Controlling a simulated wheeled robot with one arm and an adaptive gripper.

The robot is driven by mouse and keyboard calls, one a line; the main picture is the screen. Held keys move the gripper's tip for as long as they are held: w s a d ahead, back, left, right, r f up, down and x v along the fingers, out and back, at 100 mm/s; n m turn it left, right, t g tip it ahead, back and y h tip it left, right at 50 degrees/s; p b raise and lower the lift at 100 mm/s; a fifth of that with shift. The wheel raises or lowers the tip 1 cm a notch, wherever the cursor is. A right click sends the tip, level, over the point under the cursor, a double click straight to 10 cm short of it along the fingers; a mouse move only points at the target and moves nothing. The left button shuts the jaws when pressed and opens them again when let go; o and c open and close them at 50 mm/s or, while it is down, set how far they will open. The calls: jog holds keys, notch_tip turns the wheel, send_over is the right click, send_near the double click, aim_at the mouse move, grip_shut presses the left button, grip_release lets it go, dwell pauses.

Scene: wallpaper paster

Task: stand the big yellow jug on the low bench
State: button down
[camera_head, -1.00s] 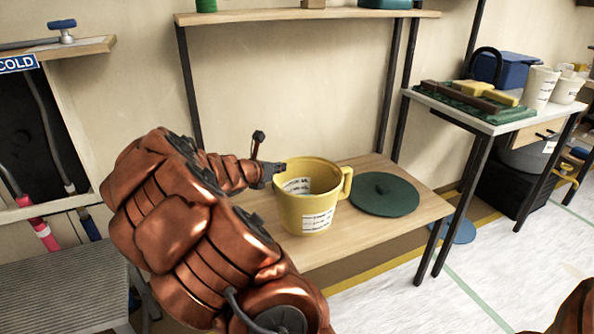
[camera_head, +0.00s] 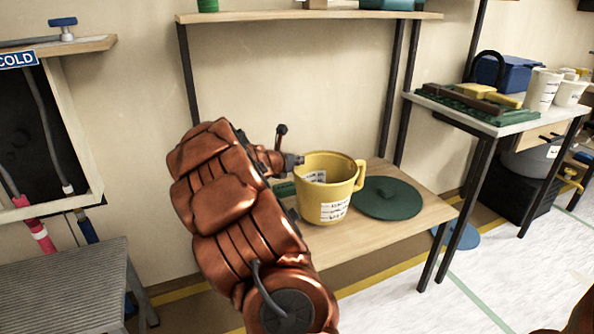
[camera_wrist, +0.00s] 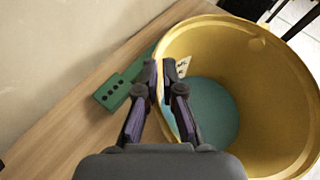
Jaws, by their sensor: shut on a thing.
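The big yellow jug (camera_head: 338,190) has a handle on its right and white labels. It is roughly upright over the low wooden bench (camera_head: 410,222), left of a round green lid (camera_head: 388,197). I cannot tell whether its base touches the bench. My gripper (camera_head: 297,160) is at the jug's left rim. In the wrist view my gripper's fingers (camera_wrist: 161,68) are closed on the rim of the jug (camera_wrist: 285,90), one inside and one outside. The jug's inside bottom looks teal. My arm hides the bench's left part.
A green block with holes (camera_wrist: 113,92) lies on the bench beside the jug. Dark uprights and an upper shelf (camera_head: 300,16) stand behind. A side table (camera_head: 500,126) with tubs is at right, a grey ribbed step (camera_head: 60,275) at lower left.

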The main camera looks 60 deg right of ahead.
jog(key=shift+f+b, duration=0.7)
jog(key=shift+f, duration=0.6)
jog(key=c, duration=1.3)
grip_release()
jog(key=shift+f, duration=0.1)
jog(key=shift+a+r, duration=0.3)
jog(key=p+v, duration=0.3)
jog(key=v, duration=0.8)
jog(key=shift+a+p, duration=0.2)
jog(key=shift+p, duration=0.2)
